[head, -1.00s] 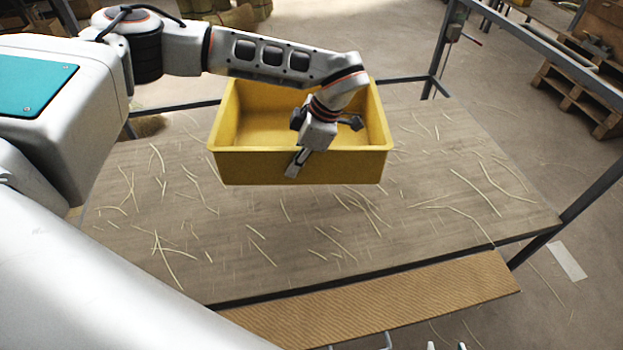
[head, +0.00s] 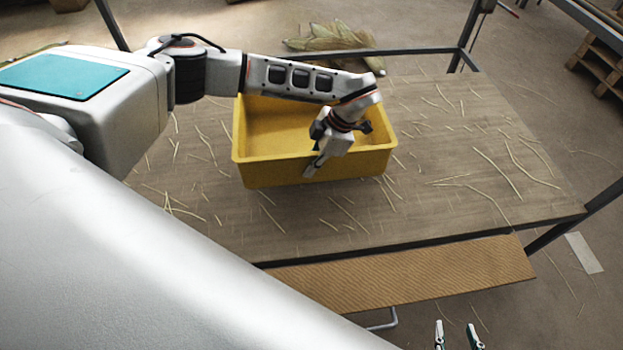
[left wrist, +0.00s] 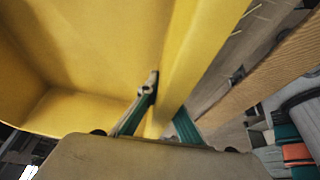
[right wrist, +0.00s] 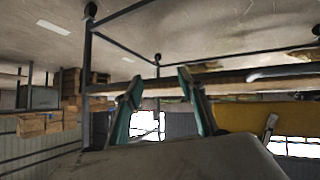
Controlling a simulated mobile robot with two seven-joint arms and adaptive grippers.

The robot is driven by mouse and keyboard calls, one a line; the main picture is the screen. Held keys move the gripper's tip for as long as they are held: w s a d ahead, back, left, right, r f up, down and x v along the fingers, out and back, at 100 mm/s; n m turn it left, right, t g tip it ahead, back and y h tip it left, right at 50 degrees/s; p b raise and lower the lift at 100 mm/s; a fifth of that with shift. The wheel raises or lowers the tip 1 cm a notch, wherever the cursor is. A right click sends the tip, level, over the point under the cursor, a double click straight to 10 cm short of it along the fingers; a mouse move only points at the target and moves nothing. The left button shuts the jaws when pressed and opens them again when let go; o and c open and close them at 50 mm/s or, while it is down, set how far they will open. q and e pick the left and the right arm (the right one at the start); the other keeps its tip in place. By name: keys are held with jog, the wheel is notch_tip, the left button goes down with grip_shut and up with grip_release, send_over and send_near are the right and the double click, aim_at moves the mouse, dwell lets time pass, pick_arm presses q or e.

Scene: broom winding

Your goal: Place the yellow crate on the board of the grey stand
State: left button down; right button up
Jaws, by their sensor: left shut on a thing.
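The yellow crate (head: 285,174) is upright and empty over the middle of the wooden board (head: 440,140) of the grey stand (head: 420,50). My left gripper (head: 318,160) is shut on the crate's front wall, with one finger inside and one outside. In the left wrist view, the fingers (left wrist: 160,112) pinch the yellow wall. Whether the crate's underside touches the board or sits slightly above it, I cannot tell. My right gripper (head: 458,338) is open and empty, low in front of the stand. Its parted fingers show in the right wrist view (right wrist: 160,92), with the crate (right wrist: 262,116) behind.
Straw pieces are strewn over the board. A ribbed brown ledge (head: 410,278) runs along the stand's front. Stand posts (head: 590,202) rise at the sides. A straw bundle (head: 330,37) lies on the floor behind. Wooden pallets (head: 600,62) stand far right.

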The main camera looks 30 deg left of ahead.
aim_at(309, 181)
pick_arm(q)
jog(key=shift+w+f+b, duration=0.1)
jog(key=shift+f+b, duration=0.45)
jog(key=shift+f, duration=2.15)
jog(key=shift+r, duration=0.1)
jog(key=c, duration=2.2)
grip_release()
jog(key=shift+c, duration=0.2)
jog(key=p+v, duration=0.1)
jog(key=v, duration=1)
jog(key=shift+r, duration=0.3)
jog(key=shift+d+r, duration=0.1)
